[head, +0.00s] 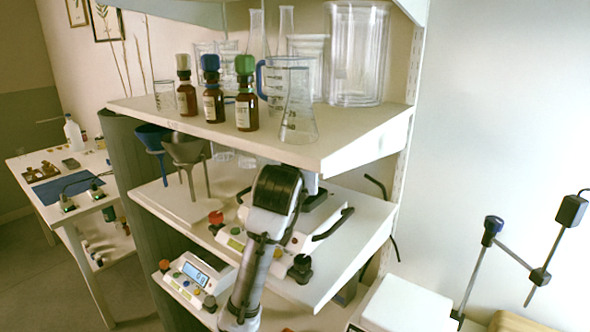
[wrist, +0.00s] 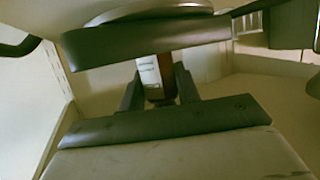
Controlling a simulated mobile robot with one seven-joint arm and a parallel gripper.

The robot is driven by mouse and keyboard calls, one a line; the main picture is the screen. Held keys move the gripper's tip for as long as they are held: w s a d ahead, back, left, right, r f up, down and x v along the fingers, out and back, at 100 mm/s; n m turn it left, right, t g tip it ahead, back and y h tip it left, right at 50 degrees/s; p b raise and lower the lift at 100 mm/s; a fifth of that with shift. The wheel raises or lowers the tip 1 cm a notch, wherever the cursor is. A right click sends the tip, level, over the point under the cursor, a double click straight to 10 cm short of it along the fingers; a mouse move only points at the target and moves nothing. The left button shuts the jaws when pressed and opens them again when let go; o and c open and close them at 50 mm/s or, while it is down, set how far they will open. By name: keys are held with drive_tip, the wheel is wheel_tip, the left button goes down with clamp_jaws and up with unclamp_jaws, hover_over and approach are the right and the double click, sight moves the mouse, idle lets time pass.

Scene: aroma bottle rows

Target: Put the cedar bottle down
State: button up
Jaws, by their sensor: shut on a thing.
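In the wrist view, my gripper (wrist: 158,88) is shut on a brown bottle with a white label (wrist: 149,74), one finger on each side. A dark slab with a pale disc (wrist: 150,28) covers the bottle's upper part in the picture, so its cap is hidden. I cannot tell whether its base touches a surface. In the head view my arm reaches to the middle shelf (head: 345,245), and its end hides the gripper and held bottle. Three brown bottles stand on the top shelf, with beige (head: 186,99), blue (head: 213,105) and green (head: 246,112) caps.
Clear glassware, including a blue-handled beaker (head: 270,75) and a conical flask (head: 298,118), crowds the top shelf. Funnels (head: 187,150) stand on the middle shelf's left. A device with a display (head: 196,272) sits below. The top shelf's front right corner (head: 345,145) is bare.

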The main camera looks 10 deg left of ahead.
drive_tip(key=shift+g, duration=0.3)
drive_tip(key=shift+f, duration=0.35)
drive_tip(key=shift+f, duration=0.1)
drive_tip(key=shift+f, duration=0.15)
drive_tip(key=o, duration=1)
drive_tip(key=shift+c, duration=0.2)
drive_tip(key=shift+r+p, duration=0.3)
drive_tip(key=b+v, duration=0.2)
drive_tip(key=v, duration=1)
